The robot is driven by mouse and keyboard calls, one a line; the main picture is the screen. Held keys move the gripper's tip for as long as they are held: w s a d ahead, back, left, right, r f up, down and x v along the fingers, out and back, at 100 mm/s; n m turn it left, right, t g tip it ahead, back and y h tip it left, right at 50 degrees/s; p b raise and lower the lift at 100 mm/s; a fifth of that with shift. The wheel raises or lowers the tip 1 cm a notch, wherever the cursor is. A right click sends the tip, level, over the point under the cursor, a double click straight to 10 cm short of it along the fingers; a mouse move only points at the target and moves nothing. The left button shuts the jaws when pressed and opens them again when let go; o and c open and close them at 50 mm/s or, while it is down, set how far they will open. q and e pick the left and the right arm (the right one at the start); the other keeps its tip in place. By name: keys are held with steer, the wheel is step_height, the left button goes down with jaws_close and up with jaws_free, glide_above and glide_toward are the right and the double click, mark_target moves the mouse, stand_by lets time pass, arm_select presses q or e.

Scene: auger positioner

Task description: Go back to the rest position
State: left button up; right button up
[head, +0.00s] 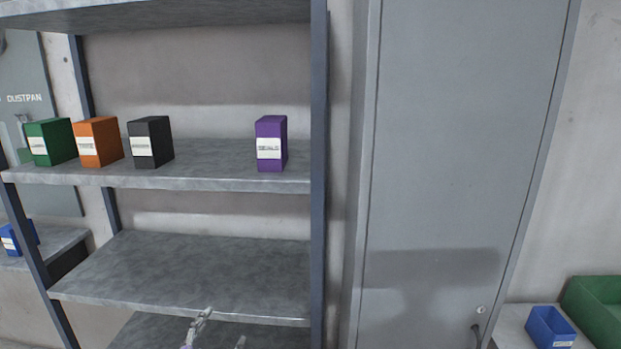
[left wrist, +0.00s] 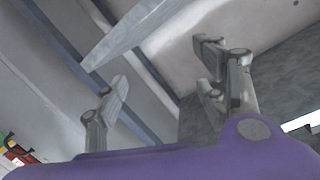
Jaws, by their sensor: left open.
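My left gripper (head: 222,328) shows at the bottom of the head view, in front of the lower shelves. Only its grey fingertips and a bit of purple show there. In the left wrist view its two fingers (left wrist: 161,70) stand apart with nothing between them, above its purple body. The gripper is open and empty. My right gripper is not in view.
Grey metal shelving (head: 190,275) stands ahead. Its upper shelf holds green (head: 50,142), orange (head: 98,142), black (head: 150,142) and purple (head: 271,143) bins. A tall grey cabinet (head: 455,150) stands right. Blue (head: 549,328) and green (head: 600,310) bins sit far right.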

arm_select(q)
steer(key=s+f+n+g+y, duration=0.1)
steer(key=s+f+n+g, duration=0.2)
steer(key=s+f, duration=0.9)
steer(key=s+d+f+n+g+y, duration=0.1)
steer(key=s+f+n+g, duration=0.2)
steer(key=s+f, duration=1)
steer(key=s, duration=0.6)
steer(key=shift+d+n+g, duration=0.25)
steer(key=shift+n+g, duration=0.05)
steer(key=shift+g, duration=0.1)
